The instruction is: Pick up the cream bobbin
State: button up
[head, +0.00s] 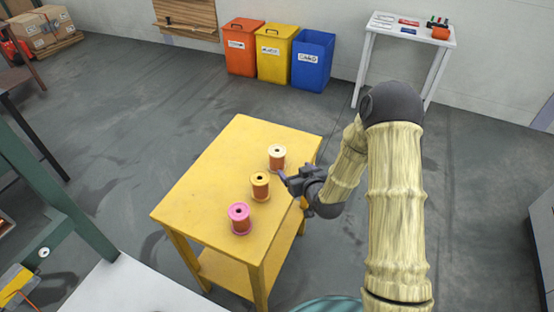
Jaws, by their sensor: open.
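The cream bobbin (277,158) stands upright on a yellow table (220,168). It has pale flanges and a copper-coloured winding, and is the farthest of three bobbins in a row. A yellow bobbin (260,186) stands in the middle and a pink bobbin (240,218) stands nearest. My gripper (284,180) is open and empty at the table's right edge, close to the cream bobbin on its near right side. The fingers point left, towards the gap between the cream and yellow bobbins. I cannot tell whether a fingertip touches either one.
The left half of the yellow tabletop is clear, and a lower shelf (228,268) lies beneath it. Orange (240,50), yellow (273,55) and blue (312,62) bins stand by the wall. A white table (400,38) holds small items. A green frame (62,190) stands at left.

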aim_at(281, 157)
jog(key=p+x, duration=0.3)
jog(key=x, duration=0.8)
jog(key=shift+w+a+f, duration=0.1)
jog(key=shift+a+f, duration=0.05)
jog(key=shift+w+f, duration=0.1)
jog(key=shift+a, duration=0.1)
jog(key=shift+f+p+x, duration=0.15)
jog(key=shift+p+x, duration=0.35)
jog(key=shift+x, duration=0.8)
jog(key=shift+f+p+x, duration=0.1)
jog(key=shift+p+x, duration=0.4)
jog(key=shift+x, duration=0.85)
jog(key=shift+s+a, duration=0.1)
jog(key=shift+s, duration=0.1)
jog(key=c, duration=1.7)
jog(key=shift+w+r, duration=0.15)
jog(key=shift+r, duration=0.05)
grip_shut()
